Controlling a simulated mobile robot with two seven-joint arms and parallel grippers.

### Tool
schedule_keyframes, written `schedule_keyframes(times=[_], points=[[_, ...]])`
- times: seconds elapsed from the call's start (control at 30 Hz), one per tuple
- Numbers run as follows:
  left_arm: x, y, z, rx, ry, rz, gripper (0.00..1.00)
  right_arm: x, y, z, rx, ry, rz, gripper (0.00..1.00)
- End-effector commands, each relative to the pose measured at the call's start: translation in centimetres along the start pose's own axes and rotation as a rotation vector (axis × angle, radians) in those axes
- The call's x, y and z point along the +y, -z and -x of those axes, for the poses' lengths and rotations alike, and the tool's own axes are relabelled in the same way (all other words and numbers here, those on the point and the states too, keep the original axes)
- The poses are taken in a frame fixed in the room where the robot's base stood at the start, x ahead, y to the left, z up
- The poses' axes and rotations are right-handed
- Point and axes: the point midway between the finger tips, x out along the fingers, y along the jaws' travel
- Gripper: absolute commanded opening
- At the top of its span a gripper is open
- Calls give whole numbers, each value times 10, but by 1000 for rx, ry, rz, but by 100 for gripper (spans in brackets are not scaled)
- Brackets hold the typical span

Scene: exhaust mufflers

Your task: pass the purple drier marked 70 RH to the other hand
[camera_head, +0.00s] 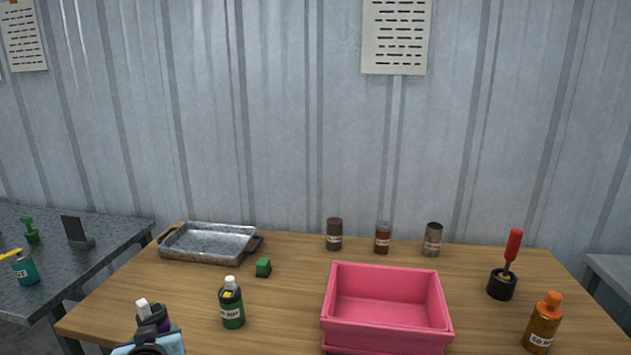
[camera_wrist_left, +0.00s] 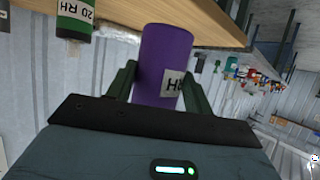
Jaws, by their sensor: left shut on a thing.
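In the left wrist view the purple drier (camera_wrist_left: 163,55) sits between the two dark fingers of the left gripper (camera_wrist_left: 158,80). Only part of its white label shows, so I cannot read the full marking. My right gripper is in neither view.
A green bottle (camera_head: 232,308) stands right of the held drier; its label reads 20 RH in the wrist view (camera_wrist_left: 75,12). A pink bin (camera_head: 387,338), metal tray (camera_head: 207,257), green cube (camera_head: 263,267), several small jars and an orange bottle (camera_head: 542,325) stand on the table.

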Motion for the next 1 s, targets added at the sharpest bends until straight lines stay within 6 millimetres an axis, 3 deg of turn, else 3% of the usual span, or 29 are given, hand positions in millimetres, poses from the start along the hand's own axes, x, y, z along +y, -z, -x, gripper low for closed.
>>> schedule_keyframes(times=[0.2, 0.4, 0.57, 1.0], points=[[41, -7, 68, 16, -233, -98, 26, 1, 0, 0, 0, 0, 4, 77], [60, -10, 108, 33, -361, -153, 26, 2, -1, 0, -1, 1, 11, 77], [65, -10, 119, 39, -394, -166, 26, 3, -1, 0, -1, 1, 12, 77], [72, -8, 122, 41, -421, -177, 26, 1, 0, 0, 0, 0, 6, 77]])
